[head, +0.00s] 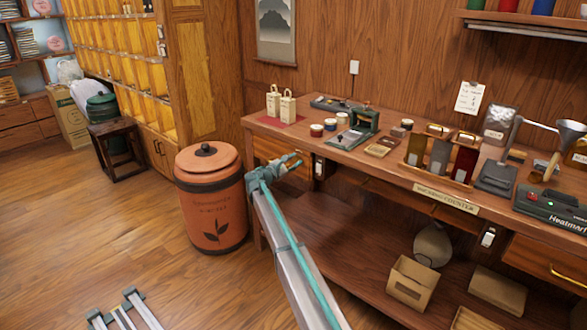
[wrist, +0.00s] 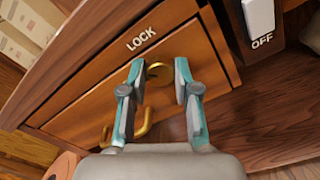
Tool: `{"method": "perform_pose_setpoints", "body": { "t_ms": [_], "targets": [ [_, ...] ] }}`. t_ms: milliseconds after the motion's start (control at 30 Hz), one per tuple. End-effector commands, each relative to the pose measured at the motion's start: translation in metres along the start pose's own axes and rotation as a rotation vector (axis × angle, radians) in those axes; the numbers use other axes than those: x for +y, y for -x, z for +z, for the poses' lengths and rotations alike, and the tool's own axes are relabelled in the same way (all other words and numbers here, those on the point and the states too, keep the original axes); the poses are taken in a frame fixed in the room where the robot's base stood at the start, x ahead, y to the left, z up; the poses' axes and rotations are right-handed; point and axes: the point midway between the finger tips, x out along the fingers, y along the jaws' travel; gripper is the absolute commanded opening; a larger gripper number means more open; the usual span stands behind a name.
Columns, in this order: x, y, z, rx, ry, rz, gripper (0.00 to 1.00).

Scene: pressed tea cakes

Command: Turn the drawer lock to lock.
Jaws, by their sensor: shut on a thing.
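The wooden drawer (wrist: 85,108) fills the middle of the wrist view, with the white word LOCK on its front. The brass drawer lock (wrist: 156,70) sits just below that word, partly hidden by my fingers. My gripper (wrist: 158,72) has its two teal-and-grey fingers on either side of the lock, shut on it. The lock's exact turn cannot be told. A brass drawer handle (wrist: 145,130) shows below, partly covered by my gripper. In the head view my gripper (head: 291,163) is at the left end of the counter, in front of the drawer (head: 268,148).
A white OFF switch (wrist: 259,16) is right of the drawer. A tall orange canister (head: 212,200) stands on the floor, left of my arm. The counter top (head: 362,160) holds bags, tins and a scale. Boxes sit on the lower shelf (head: 350,235). The floor at left is mostly open.

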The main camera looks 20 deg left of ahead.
Motion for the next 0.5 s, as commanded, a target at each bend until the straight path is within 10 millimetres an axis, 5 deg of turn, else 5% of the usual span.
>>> {"method": "perform_pose_setpoints", "body": {
  "t_ms": [500],
  "targets": [
    [-0.0022,-0.0001,-0.0036,-0.001,-0.483,0.000,0.00]
  ]
}}
